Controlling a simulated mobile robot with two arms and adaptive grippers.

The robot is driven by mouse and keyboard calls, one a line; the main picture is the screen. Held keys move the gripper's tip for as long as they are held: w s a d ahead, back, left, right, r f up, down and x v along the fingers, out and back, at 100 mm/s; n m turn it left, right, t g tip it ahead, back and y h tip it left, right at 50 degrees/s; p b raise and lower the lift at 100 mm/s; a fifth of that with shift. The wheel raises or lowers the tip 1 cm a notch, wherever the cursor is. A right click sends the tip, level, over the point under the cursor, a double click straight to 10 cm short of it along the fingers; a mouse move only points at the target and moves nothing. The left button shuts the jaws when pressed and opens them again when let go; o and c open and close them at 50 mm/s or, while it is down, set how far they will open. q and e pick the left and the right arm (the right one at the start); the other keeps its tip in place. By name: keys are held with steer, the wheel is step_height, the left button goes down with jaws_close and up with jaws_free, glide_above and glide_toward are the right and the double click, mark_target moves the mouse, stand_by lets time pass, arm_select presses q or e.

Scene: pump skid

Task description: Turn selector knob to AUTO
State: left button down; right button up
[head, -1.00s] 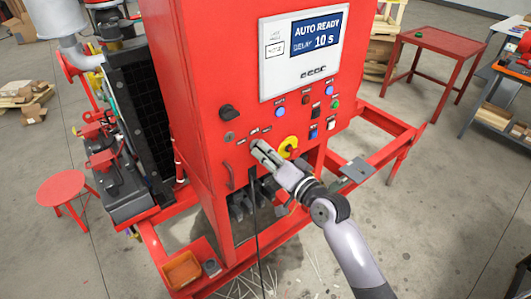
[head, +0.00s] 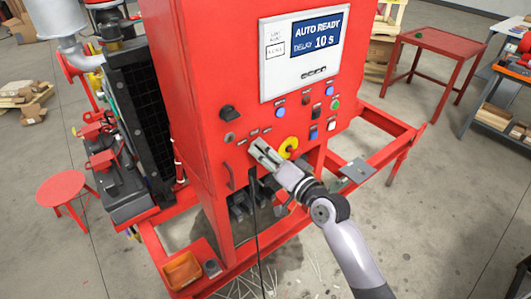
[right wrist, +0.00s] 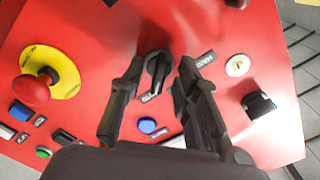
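The selector knob (right wrist: 158,68) is black with a pale pointer line and sits on the red panel in the right wrist view. My right gripper (right wrist: 153,82) is open, with one finger on each side of the knob and a visible gap on both sides. Small label plates (right wrist: 205,60) lie around the knob; their words are hard to read. In the head view my right gripper (head: 262,149) is at the front of the red cabinet (head: 215,75) and hides the knob. The display (head: 316,40) reads "AUTO READY" and "DELAY 10 s". My left gripper is not in view.
A red emergency button (right wrist: 31,89) on a yellow ring is close to one finger's side. A blue button (right wrist: 147,125) is near the fingers. A larger black rotary handle (right wrist: 259,105) and a round key lock (right wrist: 237,66) are on the other side.

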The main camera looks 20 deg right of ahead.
steer(key=shift+f, duration=0.1)
steer(key=v, duration=1.2)
steer(key=shift+w, duration=0.1)
steer(key=d+f+g+h+b, duration=0.2)
steer(key=f, duration=0.9)
steer(key=d+f+g+h+b, duration=0.1)
steer(key=d+f+b, duration=0.1)
steer(key=f, duration=1)
steer(key=s+f+n+g+h+b, duration=0.15)
steer(key=s+f, duration=0.25)
steer(key=f, duration=0.8)
steer(key=s+f+n+g+b, duration=0.1)
steer(key=s+f+g+b, duration=0.2)
steer(key=f, duration=0.9)
steer(key=s+f+n+g+h+b, duration=0.1)
steer(key=s+f+n+g+b, duration=0.3)
steer(key=s+f, duration=1.4)
steer(key=s+a+f+n+g+b, duration=0.1)
steer(key=s+f+g, duration=0.1)
steer(key=s+f, duration=0.3)
steer(key=s+a+f+n+g+b, duration=0.1)
steer(key=s+f, duration=0.4)
steer(key=s, duration=0.5)
steer(key=shift+f+g+h, duration=0.3)
steer(key=shift+g+h, duration=0.05)
steer(key=shift+g, duration=0.4)
